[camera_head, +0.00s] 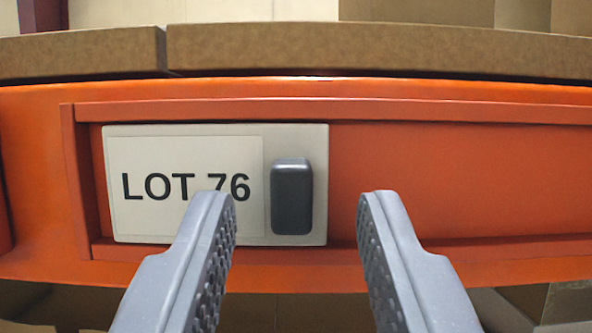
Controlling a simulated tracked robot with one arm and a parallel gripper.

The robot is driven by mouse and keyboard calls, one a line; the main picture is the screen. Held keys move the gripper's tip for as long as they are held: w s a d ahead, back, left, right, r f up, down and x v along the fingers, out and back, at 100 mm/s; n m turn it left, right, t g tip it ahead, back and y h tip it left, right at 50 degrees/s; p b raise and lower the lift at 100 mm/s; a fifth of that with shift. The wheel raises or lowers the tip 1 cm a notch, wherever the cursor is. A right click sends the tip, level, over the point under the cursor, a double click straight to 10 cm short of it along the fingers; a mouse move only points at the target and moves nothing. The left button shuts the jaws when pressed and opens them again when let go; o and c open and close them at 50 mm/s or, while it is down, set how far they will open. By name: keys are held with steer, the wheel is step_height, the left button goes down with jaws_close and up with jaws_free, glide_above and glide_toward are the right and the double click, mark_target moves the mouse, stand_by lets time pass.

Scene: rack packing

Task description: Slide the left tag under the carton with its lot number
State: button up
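A pale tag (245,215) reading "LOT 76" sits in a recessed channel on the orange beam, at the channel's left end. A dark grey upright knob (292,196) stands out from the tag's right part. My gripper (296,205) is open, its two grey fingers reaching up from the bottom of the picture. The left finger covers a little of the tag's lettering. The knob lies between the fingers in the picture, nearer the left one; neither finger visibly touches it. Only the bottoms of cartons (440,10) show above the shelf, with no lot number visible.
The orange beam (400,270) spans the picture, and its channel (460,180) is empty to the right of the tag. Brown shelf boards (380,50) lie above it, with a narrow gap toward the left. Box shapes (565,305) show below the beam at lower right.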

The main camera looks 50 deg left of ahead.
steer(key=shift+w+a+r+p, duration=0.25)
steer(key=shift+w+a+p, duration=0.1)
steer(key=shift+a+p, duration=0.1)
steer(key=shift+c, duration=0.3)
